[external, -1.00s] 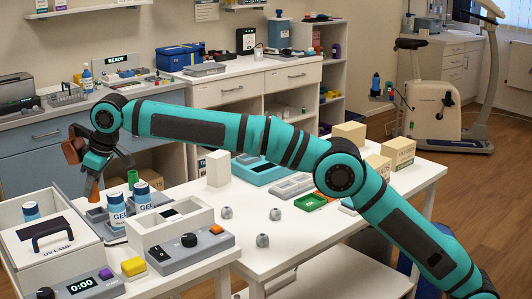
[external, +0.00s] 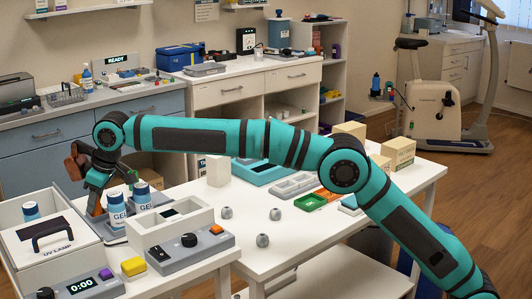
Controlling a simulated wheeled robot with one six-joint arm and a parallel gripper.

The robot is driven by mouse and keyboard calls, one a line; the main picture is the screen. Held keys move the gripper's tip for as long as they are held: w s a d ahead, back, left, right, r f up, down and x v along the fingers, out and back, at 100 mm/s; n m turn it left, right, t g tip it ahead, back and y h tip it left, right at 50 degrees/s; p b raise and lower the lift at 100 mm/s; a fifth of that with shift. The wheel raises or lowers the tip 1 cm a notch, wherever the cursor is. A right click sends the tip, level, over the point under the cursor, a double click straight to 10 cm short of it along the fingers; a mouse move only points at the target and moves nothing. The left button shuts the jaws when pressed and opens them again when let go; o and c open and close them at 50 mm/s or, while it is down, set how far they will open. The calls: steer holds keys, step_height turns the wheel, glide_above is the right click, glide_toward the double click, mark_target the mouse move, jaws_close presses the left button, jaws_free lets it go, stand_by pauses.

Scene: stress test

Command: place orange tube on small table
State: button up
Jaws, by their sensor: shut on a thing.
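My gripper (external: 96,193) is at the left, pointing down behind the gel bottles (external: 116,208). It is shut on the orange tube (external: 95,207), whose lower part shows below the fingers. The tube is roughly upright and low over a grey tray (external: 110,232) on the white table (external: 285,232). I cannot tell whether the tube's lower end touches the tray. My wrist and fingers hide its upper part. Which surface is the small table is not clear; the white table is the nearest one.
The UV lamp box (external: 55,240) stands close in front of the gripper. A white open box (external: 170,228) and a grey control box (external: 192,248) are to the right. The table's middle is mostly clear, with several small grey knobs.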

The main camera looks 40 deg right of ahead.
steer(key=shift+f, duration=0.3)
steer(key=o, duration=1.1)
